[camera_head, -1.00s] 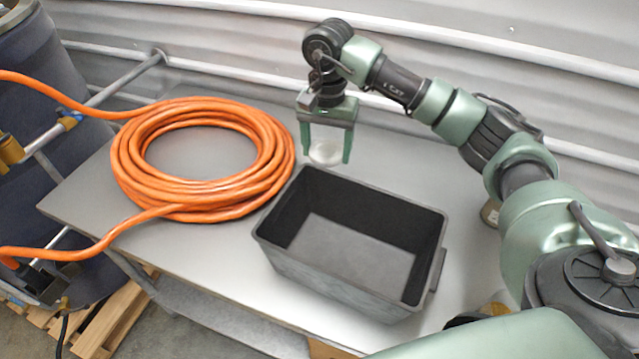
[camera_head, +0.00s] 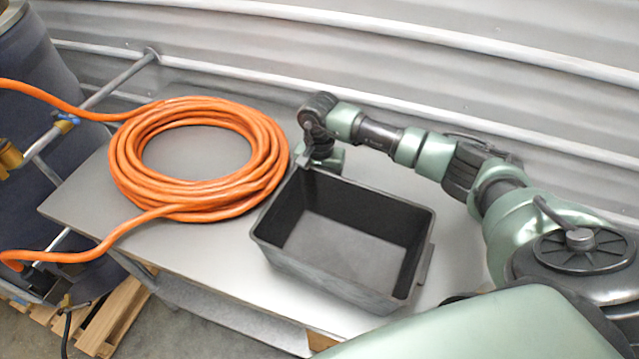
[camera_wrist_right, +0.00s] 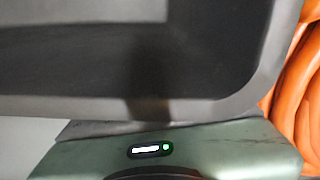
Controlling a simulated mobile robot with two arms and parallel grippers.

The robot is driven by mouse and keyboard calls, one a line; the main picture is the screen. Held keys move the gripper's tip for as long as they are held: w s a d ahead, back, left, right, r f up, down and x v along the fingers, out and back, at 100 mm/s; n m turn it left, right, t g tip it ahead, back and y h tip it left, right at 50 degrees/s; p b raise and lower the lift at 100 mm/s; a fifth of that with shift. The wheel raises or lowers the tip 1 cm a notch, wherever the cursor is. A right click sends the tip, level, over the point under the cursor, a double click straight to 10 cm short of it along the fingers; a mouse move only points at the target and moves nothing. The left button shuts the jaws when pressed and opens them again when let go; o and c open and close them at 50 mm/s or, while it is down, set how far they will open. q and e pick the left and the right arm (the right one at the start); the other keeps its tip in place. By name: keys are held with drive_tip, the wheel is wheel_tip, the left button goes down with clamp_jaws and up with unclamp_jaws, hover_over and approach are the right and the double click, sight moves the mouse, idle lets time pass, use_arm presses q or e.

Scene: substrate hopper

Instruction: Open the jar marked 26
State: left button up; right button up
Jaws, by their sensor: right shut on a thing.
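My right gripper (camera_head: 326,158) is low at the far left corner of the black bin, between the bin and the orange hose. In the right wrist view the green gripper body (camera_wrist_right: 215,150) lies along the bottom, and the bin wall fills most of the picture. No jar and no mark 26 can be read in either view now. My left gripper is not in view.
The black bin (camera_head: 275,262) stands empty on the grey table (camera_head: 200,262), close beside my right gripper. A coiled orange hose (camera_head: 150,195) lies to the left. The corrugated wall (camera_head: 230,60) runs behind.

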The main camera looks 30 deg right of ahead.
drive_tip(key=shift+f, duration=0.15)
drive_tip(key=o, duration=1.6)
drive_tip(key=shift+c, duration=0.2)
